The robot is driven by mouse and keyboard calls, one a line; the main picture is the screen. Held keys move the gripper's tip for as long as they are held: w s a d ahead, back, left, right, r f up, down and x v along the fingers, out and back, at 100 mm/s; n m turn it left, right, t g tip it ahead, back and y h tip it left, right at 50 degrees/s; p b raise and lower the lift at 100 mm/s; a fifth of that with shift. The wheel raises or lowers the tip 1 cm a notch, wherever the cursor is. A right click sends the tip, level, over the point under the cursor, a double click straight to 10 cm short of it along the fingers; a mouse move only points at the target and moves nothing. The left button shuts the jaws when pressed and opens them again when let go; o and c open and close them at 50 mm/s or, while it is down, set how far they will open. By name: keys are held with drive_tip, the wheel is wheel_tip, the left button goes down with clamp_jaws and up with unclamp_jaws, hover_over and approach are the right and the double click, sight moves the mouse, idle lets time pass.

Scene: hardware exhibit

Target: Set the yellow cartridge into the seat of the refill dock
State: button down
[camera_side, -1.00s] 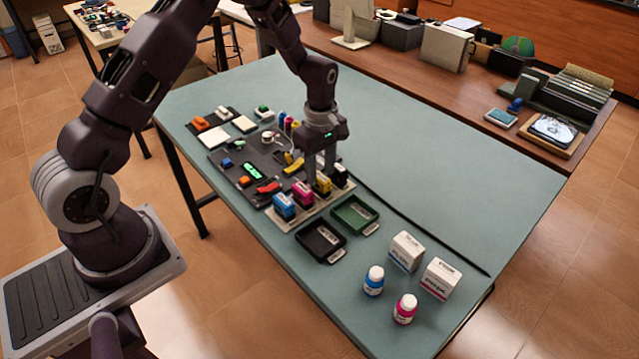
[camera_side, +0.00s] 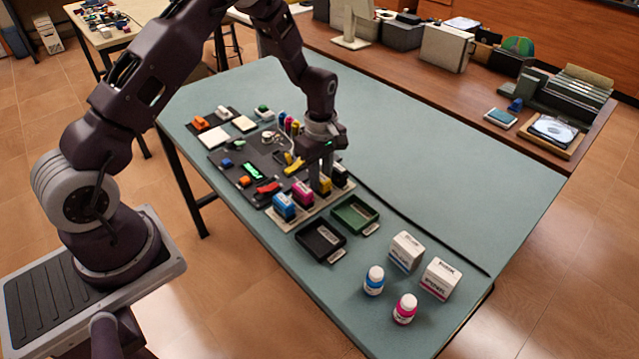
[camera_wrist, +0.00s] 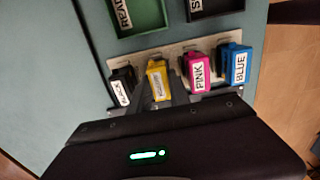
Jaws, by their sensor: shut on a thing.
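The yellow cartridge (camera_side: 325,185) stands in the row on the pale refill dock (camera_side: 311,214), between the pink cartridge (camera_side: 302,193) and the black cartridge (camera_side: 340,174). In the wrist view the yellow cartridge (camera_wrist: 158,82) shows its labelled face between my fingers. My gripper (camera_side: 321,184) points down and is shut on the yellow cartridge. The fingers hide part of it and its lower end, so I cannot tell whether it sits fully down. The blue cartridge (camera_wrist: 235,65) is at the far end of the row.
A green tray (camera_side: 355,214) and a black tray (camera_side: 320,241) lie in front of the dock. Two white boxes (camera_side: 406,250) and two bottles (camera_side: 374,280) stand near the table's front. A dark mat with tools and small parts lies behind the dock.

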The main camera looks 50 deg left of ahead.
sight(321, 177)
drive_tip(key=shift+r, duration=3.25)
drive_tip(key=c, duration=1.8)
unclamp_jaws()
clamp_jaws()
drive_tip(key=a+r, duration=0.1)
drive_tip(key=a, duration=1.5)
drive_tip(key=shift+w+f, duration=0.15)
drive_tip(key=shift+f, duration=1.35)
drive_tip(key=shift+w+f, duration=0.1)
drive_tip(key=shift+f, duration=1.35)
